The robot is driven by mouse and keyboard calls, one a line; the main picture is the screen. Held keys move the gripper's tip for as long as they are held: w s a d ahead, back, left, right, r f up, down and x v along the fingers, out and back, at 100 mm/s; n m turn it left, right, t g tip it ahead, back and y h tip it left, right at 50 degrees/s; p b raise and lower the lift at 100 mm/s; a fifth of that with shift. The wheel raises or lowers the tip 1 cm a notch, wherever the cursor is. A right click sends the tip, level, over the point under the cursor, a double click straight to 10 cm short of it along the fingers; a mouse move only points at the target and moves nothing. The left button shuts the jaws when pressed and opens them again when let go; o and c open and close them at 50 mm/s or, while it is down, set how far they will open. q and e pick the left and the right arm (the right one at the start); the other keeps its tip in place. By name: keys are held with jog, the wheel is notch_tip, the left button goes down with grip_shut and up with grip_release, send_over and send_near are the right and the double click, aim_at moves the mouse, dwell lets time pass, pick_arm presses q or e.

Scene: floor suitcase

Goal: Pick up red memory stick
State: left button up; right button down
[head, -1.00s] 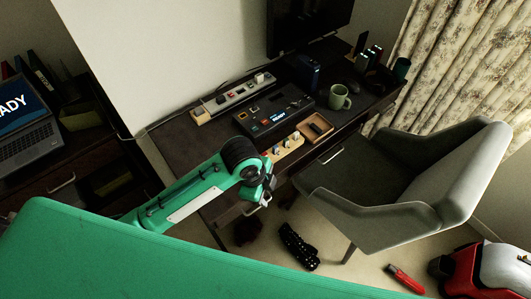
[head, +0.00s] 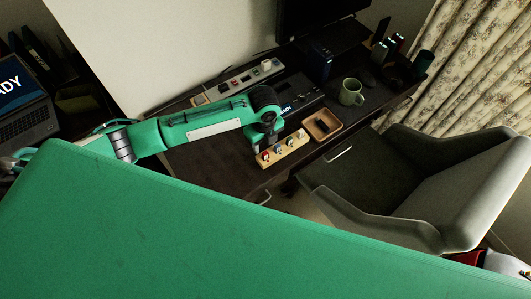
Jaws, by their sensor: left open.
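A wooden block (head: 285,151) near the front edge of the dark desk holds several small upright sticks. The one at its left end looks red and seems to be the red memory stick (head: 265,156); it is too small to tell for sure. My left gripper (head: 264,141) hangs just above the left end of the block, open, with its fingers pointing down. I cannot tell whether the fingers are around the stick or behind it. My right gripper is not in view.
A wooden tray (head: 337,128) with a dark item lies right of the block. A green mug (head: 351,92), a power strip (head: 228,86) and a dark device (head: 298,92) stand behind. A grey chair (head: 440,190) is close to the desk's right front.

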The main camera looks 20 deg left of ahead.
aim_at(265, 153)
pick_arm(q)
notch_tip(265, 153, down, 3)
jog(key=shift+w+r+p, duration=0.15)
jog(key=shift+p, duration=0.25)
jog(key=f, duration=0.1)
jog(key=f+p, duration=0.1)
jog(key=f, duration=0.1)
jog(key=shift+w, duration=0.25)
jog(key=shift+f+p, duration=0.3)
jog(key=shift+f, duration=0.45)
grip_shut()
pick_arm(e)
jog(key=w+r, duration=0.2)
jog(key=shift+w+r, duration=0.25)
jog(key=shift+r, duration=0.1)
